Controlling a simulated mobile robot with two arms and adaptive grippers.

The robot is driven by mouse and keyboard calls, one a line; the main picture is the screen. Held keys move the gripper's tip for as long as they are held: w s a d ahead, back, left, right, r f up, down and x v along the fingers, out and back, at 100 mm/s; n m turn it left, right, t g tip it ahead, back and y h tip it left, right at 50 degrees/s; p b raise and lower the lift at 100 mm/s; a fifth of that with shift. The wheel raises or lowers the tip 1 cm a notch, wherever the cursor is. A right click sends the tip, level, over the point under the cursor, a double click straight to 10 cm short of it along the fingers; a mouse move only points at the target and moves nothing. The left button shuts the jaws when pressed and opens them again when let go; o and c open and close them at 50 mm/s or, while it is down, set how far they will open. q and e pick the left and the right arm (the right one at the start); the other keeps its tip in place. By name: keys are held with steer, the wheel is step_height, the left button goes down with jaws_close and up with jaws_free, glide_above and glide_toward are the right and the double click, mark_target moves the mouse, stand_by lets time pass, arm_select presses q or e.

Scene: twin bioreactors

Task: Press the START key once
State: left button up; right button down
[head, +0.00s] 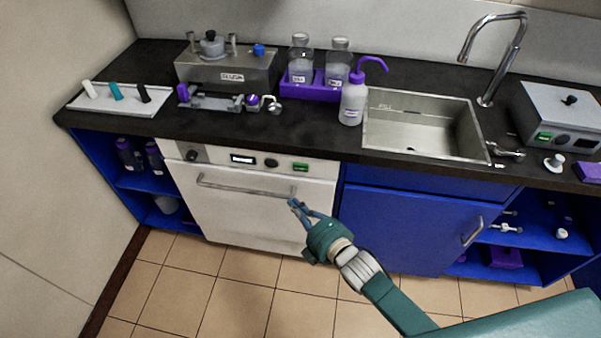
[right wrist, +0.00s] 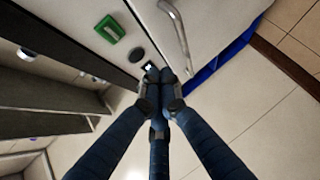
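A green key (head: 300,167) sits at the right of the control panel (head: 220,160) on the white front-loading appliance (head: 245,213). Its lettering is too small to read. The key also shows in the right wrist view (right wrist: 110,29), up and left of my fingertips. My right gripper (head: 293,204) is in front of the appliance door, below the key in the picture and apart from it. In the right wrist view its fingers (right wrist: 153,76) meet at the tips with nothing between them. My left gripper is in neither view.
A door handle (head: 245,187) runs below the panel. A grey box (head: 562,115) on the counter at right also has a green key (head: 544,137). A dark knob (head: 270,162) and a small display (head: 242,159) lie left of the appliance's green key. The floor (head: 235,305) is clear.

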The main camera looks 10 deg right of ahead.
mark_target(301, 168)
steer(key=shift+w+a+r, duration=0.1)
steer(key=shift+a+r, duration=0.1)
steer(key=shift+r, duration=0.3)
steer(key=shift+w, duration=0.1)
steer(key=shift+w+d+b, duration=0.5)
steer(key=shift+w+b, duration=0.1)
steer(key=shift+w, duration=0.75)
steer(key=shift+w+d+b, duration=0.55)
steer(key=shift+w+b, duration=0.1)
steer(key=shift+w, duration=0.7)
steer(key=shift+w+d+b, duration=0.5)
steer(key=shift+w+b, duration=0.1)
steer(key=shift+w, duration=0.75)
steer(key=shift+w+d, duration=0.1)
steer(key=shift+w, duration=0.3)
